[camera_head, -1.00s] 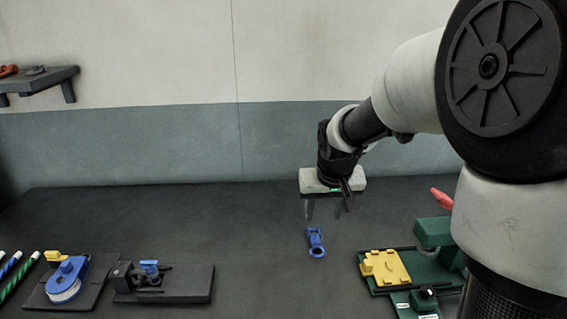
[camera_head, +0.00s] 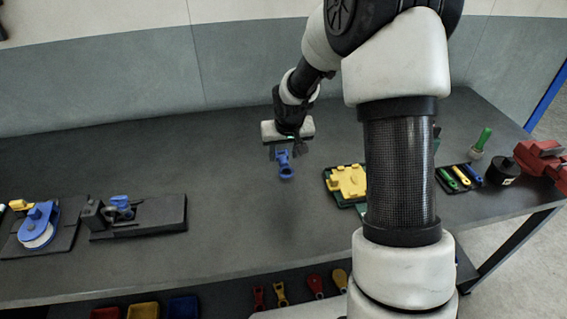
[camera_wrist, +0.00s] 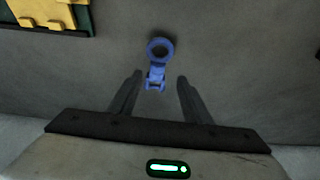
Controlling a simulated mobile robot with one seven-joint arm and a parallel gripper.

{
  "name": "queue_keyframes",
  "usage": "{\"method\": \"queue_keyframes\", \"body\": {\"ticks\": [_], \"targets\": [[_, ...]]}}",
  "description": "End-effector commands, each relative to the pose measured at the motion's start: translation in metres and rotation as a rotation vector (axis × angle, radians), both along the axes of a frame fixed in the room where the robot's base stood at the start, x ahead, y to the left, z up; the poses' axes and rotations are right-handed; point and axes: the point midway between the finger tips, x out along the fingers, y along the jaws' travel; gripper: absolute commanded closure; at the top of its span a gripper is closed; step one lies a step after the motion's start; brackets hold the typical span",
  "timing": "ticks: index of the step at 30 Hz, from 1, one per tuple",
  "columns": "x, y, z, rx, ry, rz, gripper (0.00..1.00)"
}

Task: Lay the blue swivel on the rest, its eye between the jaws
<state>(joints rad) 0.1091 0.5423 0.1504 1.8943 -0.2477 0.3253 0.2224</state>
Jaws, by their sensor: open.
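The blue swivel (camera_head: 286,168) lies on the dark bench top, with its round eye toward the front. In the wrist view the swivel (camera_wrist: 158,53) has its eye at the top and its narrower end between my finger tips. My gripper (camera_head: 284,152) is open over the back end of the swivel; in the wrist view the fingers (camera_wrist: 156,84) stand apart on either side of it. I cannot tell if they touch it. A black fixture (camera_head: 160,217) with a blue lever (camera_head: 121,204) stands at the left; its jaws and rest are too small to make out.
A blue reel device (camera_head: 40,222) on a dark plate is left of the fixture. A yellow block (camera_head: 347,181) on a green tray lies right of the swivel, partly behind my arm. A red vise (camera_head: 543,163) is far right. Bench between swivel and fixture is clear.

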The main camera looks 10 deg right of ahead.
Motion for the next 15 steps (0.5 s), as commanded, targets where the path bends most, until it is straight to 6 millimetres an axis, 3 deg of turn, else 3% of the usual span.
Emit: {"method": "queue_keyframes", "body": {"ticks": [9, 15], "targets": [[0.02, -0.006, -0.038, 0.0, 0.002, 0.001, 0.56], [0.023, -0.006, -0.046, -0.001, 0.0, -0.001, 0.56]]}}
